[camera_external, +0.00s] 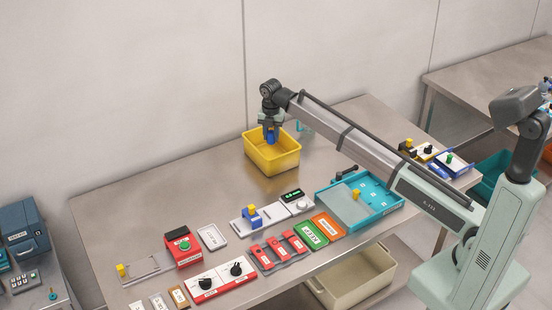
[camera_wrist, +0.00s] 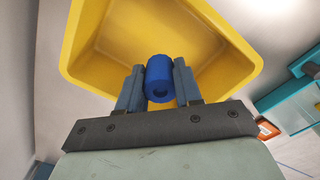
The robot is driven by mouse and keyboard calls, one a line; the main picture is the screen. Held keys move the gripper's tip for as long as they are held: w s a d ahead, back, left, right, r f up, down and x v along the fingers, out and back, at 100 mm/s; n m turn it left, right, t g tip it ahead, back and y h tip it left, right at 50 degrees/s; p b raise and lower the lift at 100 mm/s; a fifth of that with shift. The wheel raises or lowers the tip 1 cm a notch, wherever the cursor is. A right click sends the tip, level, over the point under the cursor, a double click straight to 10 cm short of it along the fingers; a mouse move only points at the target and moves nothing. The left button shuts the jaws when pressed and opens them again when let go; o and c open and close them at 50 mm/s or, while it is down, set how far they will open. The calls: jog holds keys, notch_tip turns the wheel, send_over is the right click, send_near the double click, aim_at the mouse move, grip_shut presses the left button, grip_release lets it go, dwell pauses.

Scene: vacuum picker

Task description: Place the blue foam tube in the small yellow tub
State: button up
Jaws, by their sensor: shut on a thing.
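The small yellow tub (camera_external: 272,158) stands at the back of the steel table. In the wrist view its yellow wall (camera_wrist: 85,40) and empty-looking floor fill the upper middle. My gripper (camera_external: 270,128) points down over the tub, and its two fingers (camera_wrist: 159,85) are shut on the blue foam tube (camera_wrist: 160,74). The tube also shows in the external view (camera_external: 270,136), at the height of the tub's rim or a little lower. I cannot tell whether the tube touches the tub.
A teal tray (camera_external: 385,208) lies to the right of the tub. Nearer the front are a red button box (camera_external: 184,247), a white panel with a blue and yellow part (camera_external: 252,218), and a red panel with knobs (camera_external: 220,282). The table left of the tub (camera_external: 190,185) is bare.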

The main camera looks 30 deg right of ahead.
aim_at(271, 133)
jog(key=shift+f, duration=3.65)
jog(key=shift+f, duration=0.1)
jog(key=o, duration=1)
notch_tip(271, 133, up, 12)
jog(key=shift+r, duration=0.15)
